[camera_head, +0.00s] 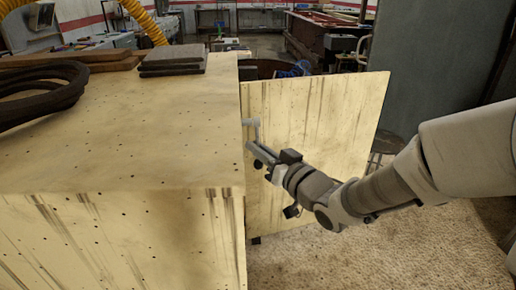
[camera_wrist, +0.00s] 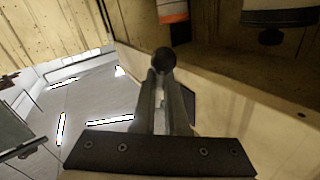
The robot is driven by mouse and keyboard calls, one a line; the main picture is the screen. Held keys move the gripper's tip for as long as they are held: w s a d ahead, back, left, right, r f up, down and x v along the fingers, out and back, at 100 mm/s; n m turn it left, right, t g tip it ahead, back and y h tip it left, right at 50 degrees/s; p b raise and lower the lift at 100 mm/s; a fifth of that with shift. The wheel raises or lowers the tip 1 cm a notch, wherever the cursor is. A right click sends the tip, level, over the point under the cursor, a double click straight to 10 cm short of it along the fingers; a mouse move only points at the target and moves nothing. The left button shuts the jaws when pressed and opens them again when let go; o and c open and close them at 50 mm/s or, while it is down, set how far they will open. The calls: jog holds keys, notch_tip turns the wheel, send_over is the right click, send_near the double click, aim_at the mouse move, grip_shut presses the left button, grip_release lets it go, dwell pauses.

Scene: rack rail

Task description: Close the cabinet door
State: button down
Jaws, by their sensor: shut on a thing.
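The cabinet (camera_head: 120,140) is a pale, dark-speckled wooden box filling the left of the head view. Its door (camera_head: 320,110) stands open, jutting out to the right from the cabinet's right side. A grey bar handle (camera_head: 251,122) shows in front of the door near the cabinet's edge. My gripper (camera_head: 258,147) is at this handle, with my arm reaching in from the right. In the wrist view, my gripper's fingers (camera_wrist: 164,85) are shut around the handle's dark round bar (camera_wrist: 163,60). The fingers partly hide the grip.
A coiled dark hose (camera_head: 40,85) and dark slabs (camera_head: 172,60) lie on the cabinet top. A round stool (camera_head: 386,145) stands behind the door's right edge. In the wrist view, an orange-and-white item (camera_wrist: 173,11) shows at the top. Carpeted floor (camera_head: 330,262) lies open below the door.

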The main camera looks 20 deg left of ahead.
jog(key=c, duration=1.2)
grip_release()
jog(key=shift+c, duration=0.2)
jog(key=b+v, duration=0.8)
jog(key=v, duration=0.9)
jog(key=shift+s+d, duration=0.2)
